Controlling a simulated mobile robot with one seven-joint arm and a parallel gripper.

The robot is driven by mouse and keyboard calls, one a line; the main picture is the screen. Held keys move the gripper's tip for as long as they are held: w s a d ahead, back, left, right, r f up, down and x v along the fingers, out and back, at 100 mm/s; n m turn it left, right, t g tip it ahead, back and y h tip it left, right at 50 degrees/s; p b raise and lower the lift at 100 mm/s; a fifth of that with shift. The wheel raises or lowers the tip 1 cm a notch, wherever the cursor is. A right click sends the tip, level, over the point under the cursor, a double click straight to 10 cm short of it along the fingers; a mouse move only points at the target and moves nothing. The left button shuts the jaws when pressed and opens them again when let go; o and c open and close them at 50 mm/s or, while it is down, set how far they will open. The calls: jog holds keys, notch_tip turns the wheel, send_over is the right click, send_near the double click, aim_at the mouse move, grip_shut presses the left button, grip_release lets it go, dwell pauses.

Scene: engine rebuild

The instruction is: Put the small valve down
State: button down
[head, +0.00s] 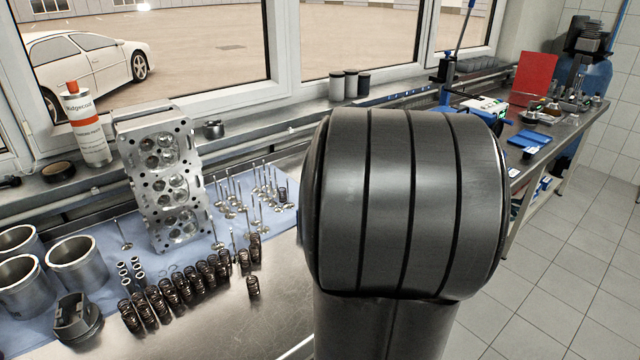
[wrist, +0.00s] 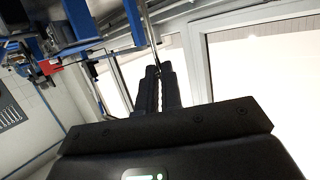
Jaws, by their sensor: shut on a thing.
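My gripper (wrist: 158,80) shows in the wrist view, its two dark fingers shut on a thin metal stem. The stem, part of the small valve (wrist: 149,28), runs up from the fingertips to the top edge of the picture. The valve's disc end cannot be made out. In the head view my own arm fills the middle and hides the gripper and the held valve. Several other valves (head: 262,190) stand upright on the blue mat (head: 88,325) beside the grey cylinder head (head: 163,178).
A row of valve springs (head: 170,292) and metal cylinder sleeves (head: 77,265) occupy the left bench. A blue tool (head: 446,72) with a lever stands at the far bench; blue metal parts (wrist: 82,18) are close left of the stem in the wrist view. Bare steel (head: 235,325) shows in front.

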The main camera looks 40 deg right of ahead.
jog(key=w+a+f, duration=0.3)
jog(key=w+f, duration=0.4)
jog(key=f, duration=0.1)
jog(key=shift+a+f, duration=0.25)
jog(key=shift+f, duration=0.15)
jog(key=shift+f, duration=0.15)
jog(key=c, duration=1.6)
grip_release()
